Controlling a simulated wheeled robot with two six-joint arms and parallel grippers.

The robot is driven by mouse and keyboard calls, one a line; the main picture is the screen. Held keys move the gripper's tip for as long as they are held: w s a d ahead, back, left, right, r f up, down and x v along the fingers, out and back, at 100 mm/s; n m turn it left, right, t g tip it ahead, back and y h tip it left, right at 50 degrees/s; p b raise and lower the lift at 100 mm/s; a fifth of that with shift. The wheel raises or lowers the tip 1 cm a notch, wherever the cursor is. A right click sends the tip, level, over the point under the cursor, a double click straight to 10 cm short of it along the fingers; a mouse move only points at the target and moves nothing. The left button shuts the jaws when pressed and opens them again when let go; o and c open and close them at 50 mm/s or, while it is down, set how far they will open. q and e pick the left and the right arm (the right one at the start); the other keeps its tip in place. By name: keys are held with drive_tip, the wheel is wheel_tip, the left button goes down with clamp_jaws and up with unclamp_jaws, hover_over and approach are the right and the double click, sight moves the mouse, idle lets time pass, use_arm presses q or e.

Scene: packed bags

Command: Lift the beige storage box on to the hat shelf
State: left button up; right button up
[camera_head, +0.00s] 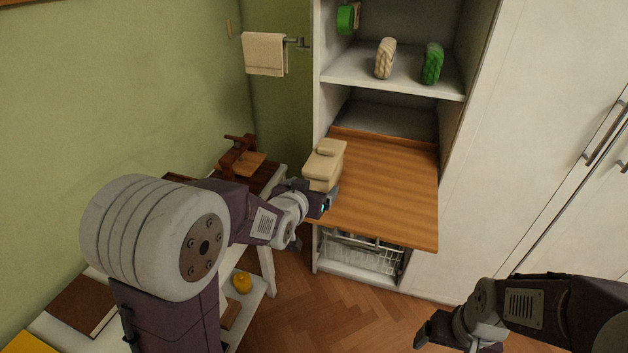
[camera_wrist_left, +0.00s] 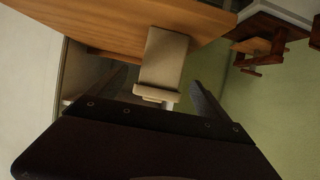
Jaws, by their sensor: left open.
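The beige storage box (camera_head: 325,162), with a small raised part on its top, sits at the left edge of the pull-out wooden board (camera_head: 395,195). My left gripper (camera_head: 326,201) is open at the near side of the box. In the left wrist view the box (camera_wrist_left: 166,58) shows beyond and between the spread fingers (camera_wrist_left: 158,95); I cannot tell whether they touch it. A white shelf (camera_head: 350,78) above the board, probably the hat shelf, holds one beige and one green knitted item. My right gripper (camera_head: 432,338) is at the lower right, far from the box; its jaws are unclear.
A wire basket (camera_head: 362,255) sits under the board. White cabinet doors (camera_head: 530,150) stand at right. A towel (camera_head: 264,54) hangs on the green wall at left. A low side table with a wooden device (camera_head: 240,157) stands left of the board. The board's right part is clear.

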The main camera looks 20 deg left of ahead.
sight(317, 184)
use_arm(q)
drive_tip(key=shift+w+f, duration=0.1)
drive_tip(key=shift+w+d, duration=0.15)
drive_tip(key=shift+w, duration=0.05)
drive_tip(key=x, duration=0.3)
drive_tip(key=shift+w+f, duration=0.15)
drive_tip(key=shift+w, duration=0.2)
drive_tip(key=x, duration=0.2)
drive_tip(key=b+x, duration=0.1)
drive_tip(key=x, duration=0.2)
drive_tip(key=shift+a+f, duration=0.2)
drive_tip(key=shift+f, duration=0.2)
drive_tip(key=shift+s+r, duration=0.1)
drive_tip(key=shift+s, duration=0.05)
drive_tip(key=c, duration=1.5)
drive_tip(key=shift+o, duration=0.2)
